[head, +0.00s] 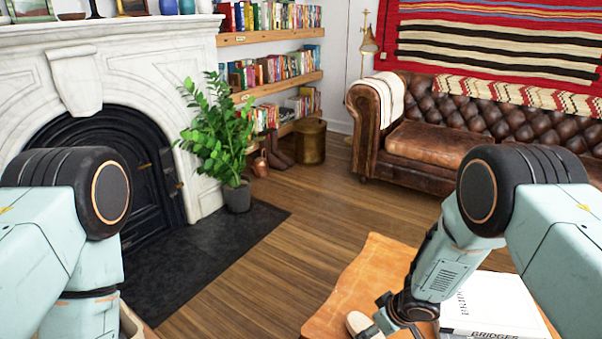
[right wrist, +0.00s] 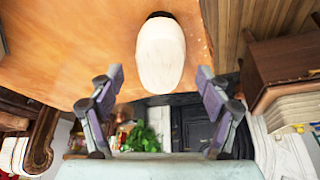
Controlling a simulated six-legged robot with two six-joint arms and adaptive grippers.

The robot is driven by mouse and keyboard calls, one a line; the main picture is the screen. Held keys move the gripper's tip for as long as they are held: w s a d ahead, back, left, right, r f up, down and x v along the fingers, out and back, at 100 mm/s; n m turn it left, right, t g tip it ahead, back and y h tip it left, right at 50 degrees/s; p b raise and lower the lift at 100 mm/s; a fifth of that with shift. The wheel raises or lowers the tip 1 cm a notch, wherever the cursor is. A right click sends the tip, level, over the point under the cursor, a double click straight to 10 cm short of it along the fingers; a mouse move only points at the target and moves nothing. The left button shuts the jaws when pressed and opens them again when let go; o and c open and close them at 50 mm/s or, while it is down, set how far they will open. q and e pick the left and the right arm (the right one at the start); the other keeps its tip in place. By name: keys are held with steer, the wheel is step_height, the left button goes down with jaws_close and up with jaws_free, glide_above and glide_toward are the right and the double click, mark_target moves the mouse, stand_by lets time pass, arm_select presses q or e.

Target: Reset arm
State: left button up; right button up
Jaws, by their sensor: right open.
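My right arm reaches down over the wooden table (head: 350,285) at the bottom of the head view. My right gripper (head: 382,318) is near the tabletop, beside a pale oval object (head: 357,322). In the right wrist view the gripper (right wrist: 160,78) has its two fingers spread wide and nothing between them is held. The pale oval object (right wrist: 160,52), with a dark end, lies on the orange-brown tabletop ahead of the fingers. My left arm is bent at the left edge of the head view; its gripper is out of view.
White books (head: 492,305), one reading "BRIDGES", lie on the table right of my right gripper. A potted plant (head: 216,140) stands by the marble fireplace (head: 120,60). A brown leather sofa (head: 430,140) is at the back right. The wooden floor (head: 290,245) between is clear.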

steer(key=b+x, duration=0.1)
steer(key=x, duration=0.2)
steer(key=shift+f, duration=0.4)
steer(key=shift+w+r+p, duration=0.1)
steer(key=shift+r+p, duration=0.35)
steer(key=shift+r, duration=0.8)
steer(key=shift+f, duration=0.25)
